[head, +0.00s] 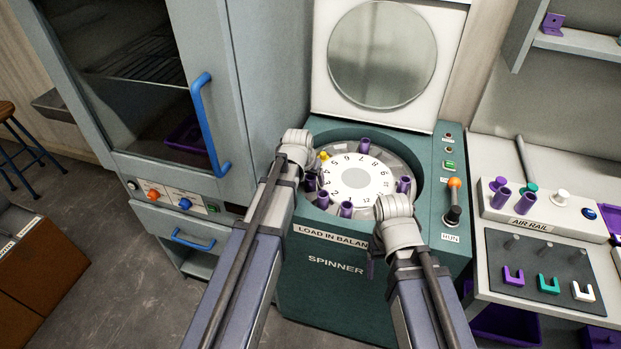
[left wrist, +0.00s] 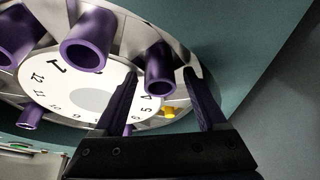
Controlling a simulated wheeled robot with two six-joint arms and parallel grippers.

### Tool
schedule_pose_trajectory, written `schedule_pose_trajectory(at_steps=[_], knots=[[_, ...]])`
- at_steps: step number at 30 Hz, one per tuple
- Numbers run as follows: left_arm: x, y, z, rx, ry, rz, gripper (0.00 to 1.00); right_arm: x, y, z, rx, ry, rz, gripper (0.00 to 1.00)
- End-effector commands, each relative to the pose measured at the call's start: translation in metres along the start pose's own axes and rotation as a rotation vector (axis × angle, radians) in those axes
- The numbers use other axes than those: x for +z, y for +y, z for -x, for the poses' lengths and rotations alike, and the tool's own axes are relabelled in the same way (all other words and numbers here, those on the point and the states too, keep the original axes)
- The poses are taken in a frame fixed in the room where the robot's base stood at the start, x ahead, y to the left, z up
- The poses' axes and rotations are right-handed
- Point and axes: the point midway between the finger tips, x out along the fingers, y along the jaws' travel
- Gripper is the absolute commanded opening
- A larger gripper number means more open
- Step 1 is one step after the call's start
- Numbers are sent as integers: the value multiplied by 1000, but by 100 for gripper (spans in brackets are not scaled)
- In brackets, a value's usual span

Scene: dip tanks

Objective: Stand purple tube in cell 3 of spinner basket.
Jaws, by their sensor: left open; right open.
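The spinner basket (head: 384,163) sits in the open spinner, with a white numbered disc in its middle. Several purple tubes stand around its rim. In the left wrist view, a purple tube (left wrist: 160,72) stands in a cell beside the 4, which fits cell 3, though its number is hidden. My left gripper (left wrist: 160,75) is open, one finger on each side of that tube, with a gap visible. A larger-looking purple tube (left wrist: 88,42) stands to its left, near the 1. My right gripper (head: 371,265) is open at the spinner's front, largely hidden by its wrist.
The spinner lid (head: 383,55) stands raised behind the basket. A yellow piece (head: 324,156) sits at the rim. A lever (head: 453,200) is on the right. The air rail (head: 532,222) on the right bench holds purple tubes. A cabinet (head: 150,90) stands left.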

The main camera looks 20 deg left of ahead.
Motion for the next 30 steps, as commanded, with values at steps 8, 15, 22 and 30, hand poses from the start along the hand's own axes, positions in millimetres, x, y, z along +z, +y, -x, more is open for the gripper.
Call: schedule_pose_trajectory(at_steps=[8, 15, 22, 30], knots=[[-1, 0, 34, 0, 0, 1, 74, 2, 3, 31, 0, 0, 0, 73], [-2, 0, 74, 0, 0, 1, 74, 4, 7, 69, 0, 0, 0, 73], [-1, 0, 110, 0, 0, 1, 74, 6, 10, 101, 0, 0, 0, 73], [0, 0, 120, 0, 0, 0, 74, 6, 11, 111, 0, 0, 0, 73]])
